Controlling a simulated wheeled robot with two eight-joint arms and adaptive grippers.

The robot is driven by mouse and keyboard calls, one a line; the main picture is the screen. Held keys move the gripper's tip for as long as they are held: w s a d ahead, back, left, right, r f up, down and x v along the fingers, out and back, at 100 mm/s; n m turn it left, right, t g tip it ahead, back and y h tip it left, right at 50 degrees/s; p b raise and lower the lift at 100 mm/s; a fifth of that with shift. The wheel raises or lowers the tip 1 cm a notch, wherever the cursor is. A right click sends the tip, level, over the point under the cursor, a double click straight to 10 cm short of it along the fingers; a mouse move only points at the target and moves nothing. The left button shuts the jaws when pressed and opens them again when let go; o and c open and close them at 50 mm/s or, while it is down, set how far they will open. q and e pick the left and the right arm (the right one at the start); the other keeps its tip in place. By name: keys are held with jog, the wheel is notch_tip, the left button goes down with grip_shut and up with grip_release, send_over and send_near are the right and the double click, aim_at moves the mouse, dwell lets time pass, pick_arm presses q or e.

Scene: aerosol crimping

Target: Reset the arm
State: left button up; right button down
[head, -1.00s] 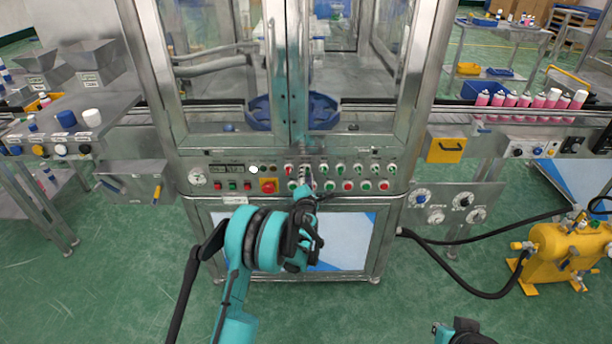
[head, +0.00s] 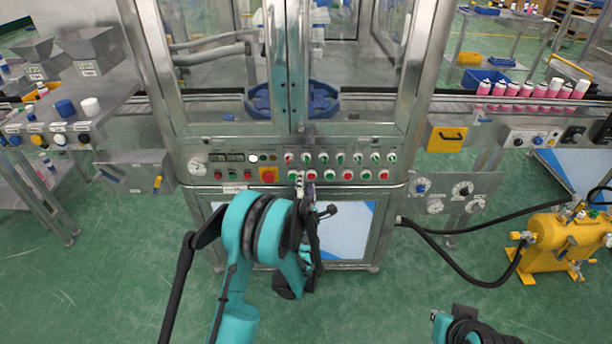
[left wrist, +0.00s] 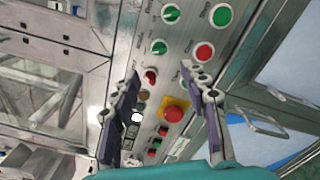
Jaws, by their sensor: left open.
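My left arm rises from the bottom of the head view, and its gripper (head: 306,190) is in front of the machine's control panel (head: 228,170). In the left wrist view the two fingers of this gripper (left wrist: 165,85) are spread apart with nothing between them. The panel's knobs and buttons show beyond them, with a red emergency button (left wrist: 174,112) on a yellow plate; it also shows in the head view (head: 268,175). Whether a fingertip touches the panel cannot be told. Part of my right arm shows at the bottom right of the head view, but its gripper does not.
The glass-doored machine (head: 290,70) stands directly ahead. Pink cans (head: 530,90) line the conveyor at right. A yellow tank (head: 555,245) with black hoses stands on the floor at right. A side table with hoppers (head: 90,50) is at left. Green floor is clear at lower left.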

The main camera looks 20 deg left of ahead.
pick_arm(q)
jog(key=shift+s+d, duration=0.1)
jog(key=shift+s, duration=0.45)
jog(key=s+d+r+m+h, duration=0.2)
jog(key=d+r+m+h, duration=0.35)
jog(key=r+m, duration=0.5)
jog(key=s+d+r+m+g+h, duration=0.2)
jog(key=s+d+r+m+h, duration=0.1)
jog(key=s+d+r+m, duration=0.3)
jog(key=s+a+f+m+g+y, duration=0.1)
jog(key=s+a+f+m+g, duration=0.1)
jog(key=s, duration=0.7)
jog(key=s+a+f+m+g+y, duration=0.1)
jog(key=s+a+f+m+g, duration=0.2)
jog(key=s, duration=0.7)
jog(key=s+a+f+m+g+y, duration=0.1)
jog(key=s+a+f+m+g, duration=0.2)
jog(key=s, duration=0.6)
notch_tip(320, 180, down, 3)
jog(key=m, duration=0.3)
jog(key=shift+s+a, duration=0.2)
jog(key=shift+s, duration=0.05)
jog(key=shift+r+y, duration=0.1)
jog(key=shift+y, duration=0.15)
